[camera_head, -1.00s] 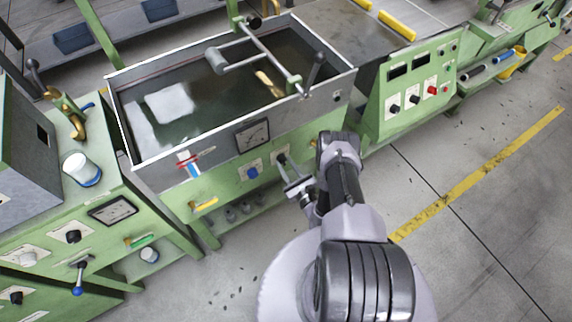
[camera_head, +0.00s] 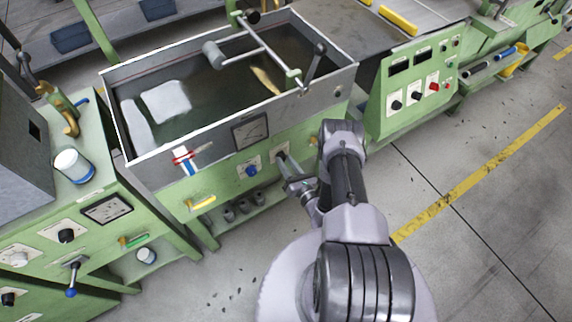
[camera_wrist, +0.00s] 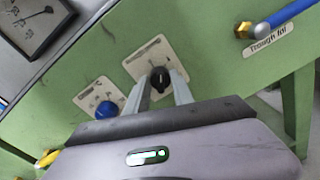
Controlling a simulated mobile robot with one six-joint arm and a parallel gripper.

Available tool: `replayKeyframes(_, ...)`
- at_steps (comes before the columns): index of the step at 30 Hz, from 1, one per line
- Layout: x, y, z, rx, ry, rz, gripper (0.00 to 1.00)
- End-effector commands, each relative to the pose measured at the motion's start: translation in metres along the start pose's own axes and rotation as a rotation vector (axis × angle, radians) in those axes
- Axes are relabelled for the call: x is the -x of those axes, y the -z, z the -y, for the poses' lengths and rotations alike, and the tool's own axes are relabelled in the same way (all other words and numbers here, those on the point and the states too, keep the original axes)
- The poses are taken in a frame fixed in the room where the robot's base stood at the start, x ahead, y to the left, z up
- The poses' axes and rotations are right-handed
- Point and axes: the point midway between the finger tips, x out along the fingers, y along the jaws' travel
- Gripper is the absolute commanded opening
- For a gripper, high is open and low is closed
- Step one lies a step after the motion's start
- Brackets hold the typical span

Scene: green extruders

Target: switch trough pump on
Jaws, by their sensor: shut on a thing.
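The trough (camera_head: 230,138) is a grey-walled tank of dark liquid in a green frame. Its front panel carries a black rotary knob (camera_wrist: 160,78) on a pale label plate, and a blue knob (camera_wrist: 106,110) on another plate to its left. The blue knob also shows in the head view (camera_head: 251,171). Lettering on both plates is too small to read, so I cannot tell which is the pump's switch. My gripper (camera_wrist: 162,84) is shut on the black knob, one finger on each side. In the head view my gripper (camera_head: 286,165) reaches the panel.
A dial gauge (camera_wrist: 33,22) sits left of the knobs. A blue-handled valve (camera_wrist: 283,15) labelled "Trough fill" is to the right. A yellow-handled valve (camera_head: 203,202) is low on the left. Open floor lies right of my arm.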

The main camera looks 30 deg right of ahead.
Motion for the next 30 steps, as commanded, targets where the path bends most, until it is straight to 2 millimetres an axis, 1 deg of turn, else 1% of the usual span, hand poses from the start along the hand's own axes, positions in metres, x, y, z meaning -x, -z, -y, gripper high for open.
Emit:
replayKeyframes(6, -0.0014, 0.0003, 0.0016, -0.186, -0.003, -0.006, 0.00)
replayKeyframes(15, -0.0014, -0.0006, 0.0018, -0.383, -0.006, -0.016, 0.00)
replayKeyframes(22, -0.0017, -0.0016, 0.0018, -0.467, -0.007, -0.020, 0.00)
replayKeyframes(30, -0.0017, -0.0023, 0.0016, -0.501, -0.008, -0.022, 0.00)
